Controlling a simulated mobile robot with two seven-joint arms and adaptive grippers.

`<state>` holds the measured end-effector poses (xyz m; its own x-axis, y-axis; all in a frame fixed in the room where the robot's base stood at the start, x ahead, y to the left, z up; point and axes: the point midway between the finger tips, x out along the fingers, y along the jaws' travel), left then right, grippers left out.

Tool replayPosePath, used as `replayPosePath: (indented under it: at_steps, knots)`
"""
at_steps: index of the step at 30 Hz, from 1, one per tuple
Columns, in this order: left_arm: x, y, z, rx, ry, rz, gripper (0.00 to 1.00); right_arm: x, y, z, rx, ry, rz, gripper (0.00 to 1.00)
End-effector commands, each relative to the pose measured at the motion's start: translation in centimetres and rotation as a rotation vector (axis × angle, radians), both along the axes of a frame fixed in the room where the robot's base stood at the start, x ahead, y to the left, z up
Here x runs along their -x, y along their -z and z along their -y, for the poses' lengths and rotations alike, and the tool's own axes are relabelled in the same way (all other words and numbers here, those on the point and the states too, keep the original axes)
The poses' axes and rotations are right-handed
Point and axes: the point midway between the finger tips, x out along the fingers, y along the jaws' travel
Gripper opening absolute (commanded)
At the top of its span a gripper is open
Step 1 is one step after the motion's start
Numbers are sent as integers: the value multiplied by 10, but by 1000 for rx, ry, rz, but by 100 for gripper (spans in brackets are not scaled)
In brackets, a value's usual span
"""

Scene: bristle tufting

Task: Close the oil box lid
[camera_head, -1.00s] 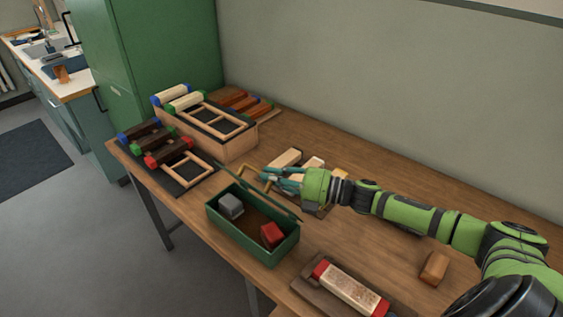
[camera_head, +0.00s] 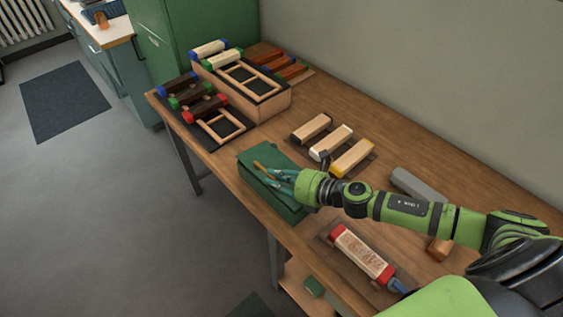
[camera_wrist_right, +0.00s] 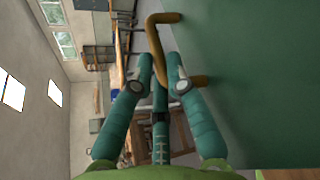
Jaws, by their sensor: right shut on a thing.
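The green oil box (camera_head: 256,191) stands on the table near its front edge. Its green lid (camera_head: 256,154) lies down over the box, and the inside is hidden. My right gripper (camera_head: 273,174) is over the lid, shut on the brown lid handle (camera_head: 259,165). In the right wrist view the bent handle (camera_wrist_right: 153,38) passes between the fingertips of my right gripper (camera_wrist_right: 160,72), and the green lid (camera_wrist_right: 250,70) fills the right side. My left gripper is not in view.
Racks with coloured-end rollers (camera_head: 238,82) stand at the far left of the table (camera_head: 365,125). Several light blocks (camera_head: 330,142) lie behind the box. A red-ended brush block (camera_head: 360,252) lies in front right, and a grey bar (camera_head: 415,184) lies behind my right arm.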

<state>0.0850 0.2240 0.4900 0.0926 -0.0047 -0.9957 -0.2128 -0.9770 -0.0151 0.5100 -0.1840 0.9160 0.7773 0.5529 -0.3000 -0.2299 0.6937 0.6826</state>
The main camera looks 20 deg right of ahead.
Motion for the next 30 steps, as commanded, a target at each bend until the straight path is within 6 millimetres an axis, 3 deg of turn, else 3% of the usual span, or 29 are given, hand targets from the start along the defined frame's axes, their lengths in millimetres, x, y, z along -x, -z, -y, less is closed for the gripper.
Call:
replayPosePath:
  at_steps: [9, 27, 28, 29, 30]
  knots:
    - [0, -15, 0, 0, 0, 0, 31, 1, 14, -3, 138, 7, 47, 0]
    - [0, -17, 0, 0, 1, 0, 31, 1, 20, -4, 172, 8, 57, 0]
    - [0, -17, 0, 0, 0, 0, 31, 1, 20, -4, 172, 8, 57, 28]
    - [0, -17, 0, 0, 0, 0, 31, 1, 20, -4, 172, 8, 57, 36]
    - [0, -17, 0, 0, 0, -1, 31, 1, 20, -4, 171, 8, 57, 36]
